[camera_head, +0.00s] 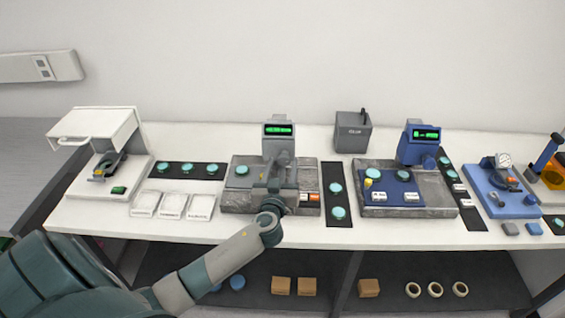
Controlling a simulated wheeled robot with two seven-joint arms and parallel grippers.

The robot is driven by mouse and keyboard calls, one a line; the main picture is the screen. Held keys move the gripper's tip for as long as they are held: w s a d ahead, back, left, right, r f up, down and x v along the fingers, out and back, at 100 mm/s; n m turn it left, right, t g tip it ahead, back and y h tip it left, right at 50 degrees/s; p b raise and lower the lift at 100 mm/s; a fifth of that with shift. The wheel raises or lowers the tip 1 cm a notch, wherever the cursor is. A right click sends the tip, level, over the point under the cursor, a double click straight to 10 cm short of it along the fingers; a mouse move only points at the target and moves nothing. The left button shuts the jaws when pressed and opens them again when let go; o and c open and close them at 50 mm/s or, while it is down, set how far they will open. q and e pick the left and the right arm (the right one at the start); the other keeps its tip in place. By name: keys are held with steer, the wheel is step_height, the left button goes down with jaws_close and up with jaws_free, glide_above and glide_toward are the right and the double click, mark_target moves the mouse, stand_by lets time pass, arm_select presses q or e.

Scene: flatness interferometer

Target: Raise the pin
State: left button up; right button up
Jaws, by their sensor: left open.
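My left arm comes in from the lower left, and my left gripper (274,178) is over the grey station in the middle, in front of its green-lit display (278,130). The gripper is open; its fingertips are small and blend with the grey instrument behind. The grey station stands on a stone-like slab (236,203) with a teal disc (242,169) at its left. I cannot make out a pin for certain; the gripper and wrist hide part of this station. My right gripper is out of view.
A blue station (417,152) with its own display and slab stands to the right. Dark strips with teal discs (338,212) lie between stations. A grey bin (352,132) stands behind. Clear trays (173,205) and a white open-lidded unit (97,128) are at left.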

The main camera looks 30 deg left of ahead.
arm_select(q)
steer(key=shift+w, duration=0.15)
steer(key=c, duration=1)
steer(key=shift+c, duration=0.2)
